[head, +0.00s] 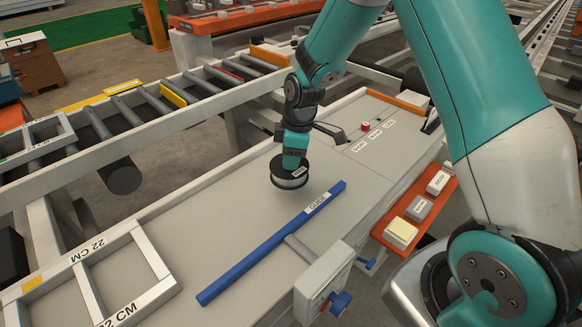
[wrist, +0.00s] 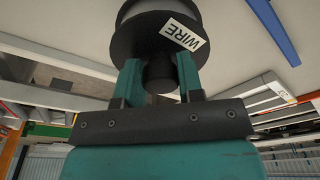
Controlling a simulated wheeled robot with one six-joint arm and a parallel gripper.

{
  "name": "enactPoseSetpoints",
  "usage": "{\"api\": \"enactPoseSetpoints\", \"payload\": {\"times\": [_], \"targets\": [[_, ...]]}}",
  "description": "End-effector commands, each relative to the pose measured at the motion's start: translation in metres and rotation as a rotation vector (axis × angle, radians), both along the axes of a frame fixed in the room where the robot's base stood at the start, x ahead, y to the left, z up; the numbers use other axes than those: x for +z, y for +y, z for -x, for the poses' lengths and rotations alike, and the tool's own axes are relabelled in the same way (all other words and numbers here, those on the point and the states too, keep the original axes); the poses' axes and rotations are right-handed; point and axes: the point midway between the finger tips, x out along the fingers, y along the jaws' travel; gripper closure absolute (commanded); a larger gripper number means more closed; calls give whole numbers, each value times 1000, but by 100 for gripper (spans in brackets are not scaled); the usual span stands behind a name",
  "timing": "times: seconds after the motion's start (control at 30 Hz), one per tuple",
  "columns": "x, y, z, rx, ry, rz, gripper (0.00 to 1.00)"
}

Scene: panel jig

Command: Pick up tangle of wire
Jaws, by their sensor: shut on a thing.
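The wire (head: 288,181) is a spool with black end discs and a pale winding between them. A white WIRE label shows on it in the wrist view (wrist: 150,42). My gripper (head: 293,160) points down over the table, and its teal fingers (wrist: 160,78) are shut on the dark hub of the spool. The spool appears to be held above the grey table top, with a dark shadow below and left of it. The far finger surfaces are partly hidden in the head view.
A blue guide bar (head: 270,245) lies across the table (head: 210,225) in front of the spool. A pale 22 CM frame (head: 155,262) lies at the left. A roller conveyor (head: 150,105) runs behind. An orange shelf (head: 430,220) with small blocks stands at the right.

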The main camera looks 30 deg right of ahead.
Motion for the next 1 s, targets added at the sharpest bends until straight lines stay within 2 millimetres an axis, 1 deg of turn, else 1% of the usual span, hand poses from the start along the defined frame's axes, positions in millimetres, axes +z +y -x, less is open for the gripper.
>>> {"api": "enactPoseSetpoints", "payload": {"times": [0.07,0.23,0.33,0.73,0.77,0.8,0.87,1.0], "targets": [[-4,0,-1,0,-1,0,100],[-28,0,0,0,2,0,100],[-38,0,0,0,0,0,100],[-45,0,-1,0,-3,-1,100],[-45,0,0,0,-1,0,63],[-44,0,0,0,-2,0,54],[-44,0,0,0,-1,0,40],[-44,0,0,0,-1,0,40]]}}
